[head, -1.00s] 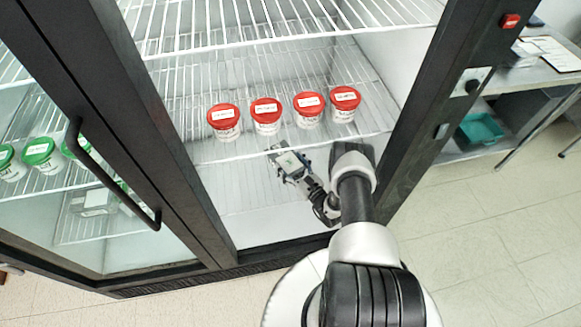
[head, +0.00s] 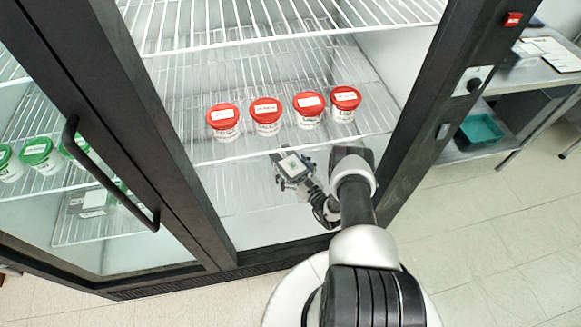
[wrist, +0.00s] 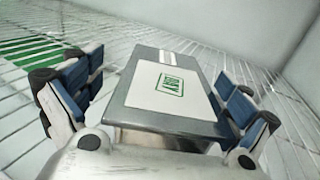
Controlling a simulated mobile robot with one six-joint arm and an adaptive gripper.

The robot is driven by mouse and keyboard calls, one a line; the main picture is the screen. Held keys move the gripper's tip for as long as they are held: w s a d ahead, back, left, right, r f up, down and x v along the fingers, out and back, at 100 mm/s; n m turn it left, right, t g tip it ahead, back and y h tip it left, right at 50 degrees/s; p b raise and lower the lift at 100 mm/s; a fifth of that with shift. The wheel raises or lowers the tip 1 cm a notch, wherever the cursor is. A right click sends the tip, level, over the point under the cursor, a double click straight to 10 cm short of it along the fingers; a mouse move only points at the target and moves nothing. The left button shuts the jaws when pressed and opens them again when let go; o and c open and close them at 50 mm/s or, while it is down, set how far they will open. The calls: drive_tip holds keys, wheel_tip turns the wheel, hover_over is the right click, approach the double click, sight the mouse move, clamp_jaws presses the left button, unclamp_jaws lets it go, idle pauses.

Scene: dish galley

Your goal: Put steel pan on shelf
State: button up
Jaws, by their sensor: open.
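The steel pan (wrist: 168,123) is a grey box-like container with a white label and green mark on top. In the wrist view it lies between the two fingers of my gripper (wrist: 158,95), whose blue pads stand on either side. A narrow gap shows at the left finger; I cannot tell whether the right one touches. In the head view the pan (head: 291,161) and my gripper (head: 296,171) are inside the cabinet, below the front edge of the middle shelf (head: 270,152). The wrist view shows wire shelf (wrist: 30,105) around the pan; the pan's underside is hidden.
Several red-lidded tubs (head: 266,117) stand in a row on the middle shelf. A dark door post (head: 425,120) is close right of my arm. Behind the left glass door, with its handle (head: 92,170), are green-lidded tubs (head: 40,153) and a grey container (head: 92,203).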

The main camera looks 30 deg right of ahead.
drive_tip(key=shift+r, duration=0.1)
drive_tip(key=shift+r, duration=0.15)
drive_tip(key=s+p, duration=0.1)
drive_tip(key=s, duration=0.2)
drive_tip(key=s+d, duration=0.1)
drive_tip(key=s, duration=0.3)
drive_tip(key=s+p, duration=0.1)
drive_tip(key=s, duration=0.2)
drive_tip(key=shift+s+d+p, duration=0.2)
drive_tip(key=shift+s+p, duration=0.1)
drive_tip(key=shift+s, duration=0.7)
